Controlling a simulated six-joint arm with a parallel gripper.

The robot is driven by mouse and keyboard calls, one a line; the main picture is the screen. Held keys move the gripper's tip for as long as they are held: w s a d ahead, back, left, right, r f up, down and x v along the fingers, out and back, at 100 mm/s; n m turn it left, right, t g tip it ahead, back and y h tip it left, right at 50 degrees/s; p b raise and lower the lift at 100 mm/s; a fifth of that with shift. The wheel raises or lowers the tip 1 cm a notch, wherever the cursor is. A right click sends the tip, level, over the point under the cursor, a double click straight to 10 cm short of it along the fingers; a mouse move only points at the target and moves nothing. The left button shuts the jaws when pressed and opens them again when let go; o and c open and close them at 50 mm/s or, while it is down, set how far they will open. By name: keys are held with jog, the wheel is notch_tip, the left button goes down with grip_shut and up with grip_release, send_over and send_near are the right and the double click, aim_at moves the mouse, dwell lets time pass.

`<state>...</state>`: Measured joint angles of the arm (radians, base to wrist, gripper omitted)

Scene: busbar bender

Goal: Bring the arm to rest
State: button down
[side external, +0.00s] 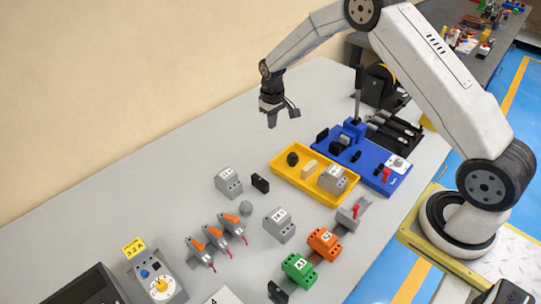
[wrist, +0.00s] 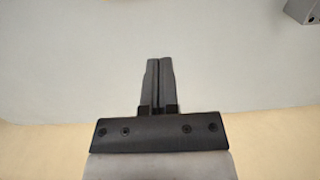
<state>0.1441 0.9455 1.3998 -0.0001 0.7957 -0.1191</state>
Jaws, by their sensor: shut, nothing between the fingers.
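My gripper (side external: 279,112) hangs above the grey table (side external: 150,215), near the wall side, with clear air beneath it in the side external view. In the wrist view my gripper (wrist: 160,62) shows its two dark fingers together, with nothing between them. My arm reaches up from its base at the right and bends over to the left, the wrist pointing down. No object touches the gripper.
A yellow tray (side external: 344,199) holds a grey block and small parts, beside a blue fixture board (side external: 372,178). Grey, orange (side external: 324,243) and green (side external: 299,269) modules stand in front, with orange-marked clamps (side external: 216,239). The table's back left is bare.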

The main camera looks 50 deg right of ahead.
jog(key=shift+r, duration=0.5)
jog(key=s+a+r+t, duration=0.1)
jog(key=s+a+r, duration=0.1)
jog(key=s, duration=0.6)
jog(key=s+a+r, duration=0.3)
jog(key=s+r, duration=0.1)
jog(key=s, duration=0.4)
jog(key=s+a+r+t, duration=0.1)
jog(key=s+a+r, duration=0.1)
jog(key=s, duration=0.7)
jog(key=shift+a+r+t, duration=0.3)
jog(key=shift+a+r, duration=0.05)
jog(key=shift+r, duration=0.5)
jog(key=shift+s, duration=0.1)
